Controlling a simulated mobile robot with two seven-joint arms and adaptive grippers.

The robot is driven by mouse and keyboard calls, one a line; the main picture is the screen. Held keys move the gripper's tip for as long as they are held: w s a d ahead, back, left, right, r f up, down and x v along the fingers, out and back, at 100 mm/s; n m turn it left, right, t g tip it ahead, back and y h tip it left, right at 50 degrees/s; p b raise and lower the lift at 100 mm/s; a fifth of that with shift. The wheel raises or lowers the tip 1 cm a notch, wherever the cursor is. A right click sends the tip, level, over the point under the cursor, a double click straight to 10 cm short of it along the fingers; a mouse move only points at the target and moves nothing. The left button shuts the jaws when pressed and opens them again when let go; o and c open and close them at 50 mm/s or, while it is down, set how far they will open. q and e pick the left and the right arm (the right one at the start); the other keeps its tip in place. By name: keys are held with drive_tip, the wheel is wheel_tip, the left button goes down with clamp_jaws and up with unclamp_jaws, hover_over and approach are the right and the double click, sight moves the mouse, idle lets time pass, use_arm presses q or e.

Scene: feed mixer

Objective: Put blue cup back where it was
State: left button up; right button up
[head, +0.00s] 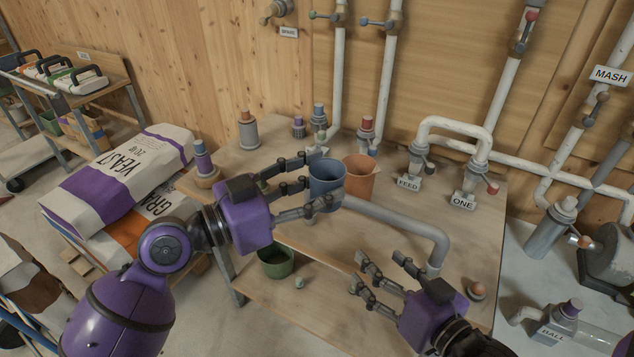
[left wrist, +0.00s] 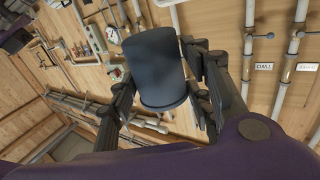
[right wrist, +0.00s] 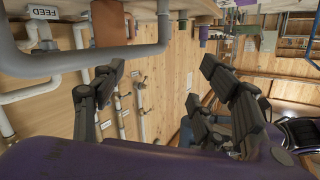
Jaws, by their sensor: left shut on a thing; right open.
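The blue cup (head: 326,180) is held upright above the wooden table, in front of and left of the orange cup (head: 359,177). My left gripper (head: 308,183) is shut on it, with fingers on both sides. The left wrist view shows the blue cup (left wrist: 157,68) between the left gripper's fingers (left wrist: 160,88). My right gripper (head: 377,277) is open and empty, near the table's front edge below the grey bent pipe. In the right wrist view the right gripper's fingers (right wrist: 165,95) are spread with nothing between them. Whether the cup touches the table is hard to tell.
The wooden table (head: 440,215) carries valves, pipes, a FEED label (head: 408,184), a ONE label (head: 462,201) and a grey bent pipe (head: 400,224). A green container (head: 275,262) sits on the lower shelf. Some tabletop right of the cups is bare.

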use_arm(q)
drive_tip(key=w+a+n+t+y, duration=0.4)
drive_tip(key=a+n+t+y, duration=0.35)
drive_tip(key=a, duration=0.25)
drive_tip(key=s+a+f+n+t+y, duration=0.2)
drive_tip(key=s+a+f+n+y, duration=0.3)
drive_tip(key=a+f, duration=0.5)
drive_tip(key=s+y, duration=0.2)
drive_tip(key=y, duration=0.1)
drive_tip(key=shift+s+a+f+t+y, duration=0.2)
drive_tip(key=shift+a+f+t+y, duration=0.1)
drive_tip(key=shift+f+t+y, duration=0.05)
use_arm(e)
drive_tip(key=s+d+f+g+h, duration=0.1)
drive_tip(key=s+f+h, duration=0.1)
drive_tip(key=s+f, duration=0.3)
drive_tip(key=s+d+f+m+g+h, duration=0.1)
drive_tip(key=s+f, duration=0.3)
drive_tip(key=f, duration=1)
drive_tip(key=s+d+f+g+h, duration=0.1)
drive_tip(key=s+f+g+h, duration=0.1)
drive_tip(key=s+f, duration=0.3)
wheel_tip(320, 180, down, 4)
drive_tip(key=shift+s+f+m+g+h, duration=0.15)
drive_tip(key=shift+s+m+g+h, duration=0.15)
drive_tip(key=shift+g, duration=0.4)
drive_tip(key=shift+d, duration=0.1)
